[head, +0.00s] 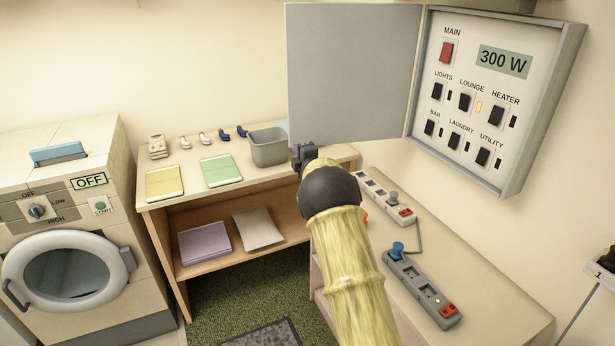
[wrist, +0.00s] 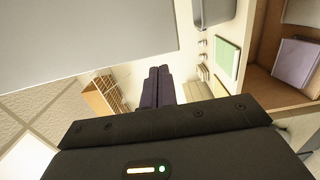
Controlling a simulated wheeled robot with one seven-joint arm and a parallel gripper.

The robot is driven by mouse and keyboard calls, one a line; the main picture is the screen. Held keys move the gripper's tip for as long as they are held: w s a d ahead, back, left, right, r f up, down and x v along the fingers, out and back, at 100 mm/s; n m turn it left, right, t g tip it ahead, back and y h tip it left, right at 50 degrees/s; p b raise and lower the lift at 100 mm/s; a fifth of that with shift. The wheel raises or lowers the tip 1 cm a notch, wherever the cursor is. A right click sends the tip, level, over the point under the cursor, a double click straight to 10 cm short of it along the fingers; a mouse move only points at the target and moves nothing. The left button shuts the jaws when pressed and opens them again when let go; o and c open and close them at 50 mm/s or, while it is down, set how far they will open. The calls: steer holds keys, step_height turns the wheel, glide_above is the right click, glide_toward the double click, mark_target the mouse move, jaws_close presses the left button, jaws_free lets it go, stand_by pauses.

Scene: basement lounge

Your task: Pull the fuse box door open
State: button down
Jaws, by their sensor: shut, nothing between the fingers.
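The fuse box (head: 515,95) hangs on the right wall in the head view. Its grey door (head: 352,75) is swung wide open to the left, so the panel of switches and the "300 W" display show. My gripper (head: 303,152) is just below the door's lower left part, in front of the grey bin. In the wrist view my gripper (wrist: 159,72) has its dark fingers together and holds nothing. The door (wrist: 80,40) fills the upper left there, apart from the fingertips as far as I can see.
A desk holds a grey bin (head: 268,147), a green book (head: 221,170) and a yellow book (head: 165,182). Two power strips (head: 422,287) lie on the right-hand counter under my arm. A washing machine (head: 65,240) stands at the left.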

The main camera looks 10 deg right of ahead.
steer(key=s+f+m+g+h, duration=0.1)
steer(key=s+f+m+g, duration=0.2)
steer(key=s, duration=1.4)
steer(key=s+a+f+m+g+h, duration=0.1)
steer(key=s+f+m+g, duration=0.3)
steer(key=s, duration=1.3)
steer(key=s+f+m+g+h, duration=0.1)
steer(key=s+f+m+g, duration=0.2)
steer(key=s+m+g, duration=0.5)
steer(key=s+m, duration=0.5)
steer(key=s, duration=0.4)
steer(key=shift+a+f+b, duration=0.2)
steer(key=shift+b, duration=0.1)
steer(key=shift+w, duration=0.2)
